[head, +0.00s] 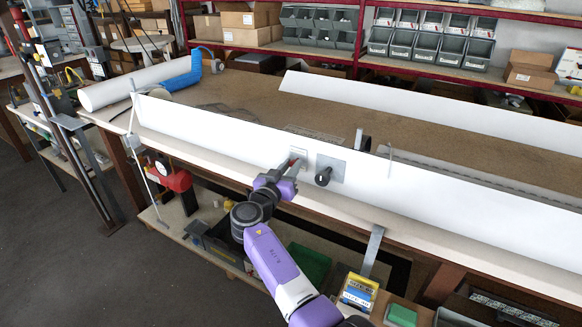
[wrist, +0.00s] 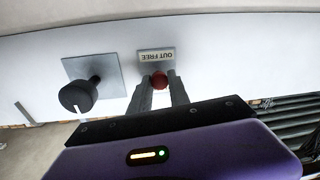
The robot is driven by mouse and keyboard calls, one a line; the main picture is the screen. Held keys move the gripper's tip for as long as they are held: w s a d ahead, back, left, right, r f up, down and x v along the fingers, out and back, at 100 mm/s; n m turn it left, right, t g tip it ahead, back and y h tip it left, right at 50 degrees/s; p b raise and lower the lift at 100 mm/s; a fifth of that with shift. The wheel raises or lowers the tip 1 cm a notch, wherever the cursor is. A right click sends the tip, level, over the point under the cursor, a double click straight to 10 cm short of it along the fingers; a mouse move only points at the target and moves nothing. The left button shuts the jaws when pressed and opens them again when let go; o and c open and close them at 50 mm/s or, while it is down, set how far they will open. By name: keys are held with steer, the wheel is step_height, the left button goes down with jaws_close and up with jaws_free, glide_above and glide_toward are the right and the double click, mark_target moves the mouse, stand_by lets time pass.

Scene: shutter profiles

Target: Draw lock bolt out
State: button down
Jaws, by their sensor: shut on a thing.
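In the head view my gripper (head: 293,168) reaches the white profile (head: 230,133) just below the small plate (head: 298,152). The fingers hide most of the knob there. How far the bolt stands out of the profile cannot be told.
A black knob (head: 323,177) on a square grey plate (head: 333,165) sits close to the right of my gripper. Another white profile (head: 400,104) lies farther back on the workbench. Shelves with grey bins (head: 436,50) stand behind. A red tool (head: 178,180) is below left.

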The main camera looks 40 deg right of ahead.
steer(key=b+v, duration=0.2)
steer(key=shift+s+a, duration=0.1)
steer(key=shift+a, duration=0.15)
steer(key=shift+f, duration=0.1)
steer(key=c, duration=1.2)
jaws_free()
steer(key=shift+a, duration=0.1)
steer(key=shift+c, duration=0.2)
steer(key=b+v, duration=0.1)
steer(key=v, duration=0.6)
steer(key=shift+s+a, duration=0.15)
steer(key=shift+a, duration=0.2)
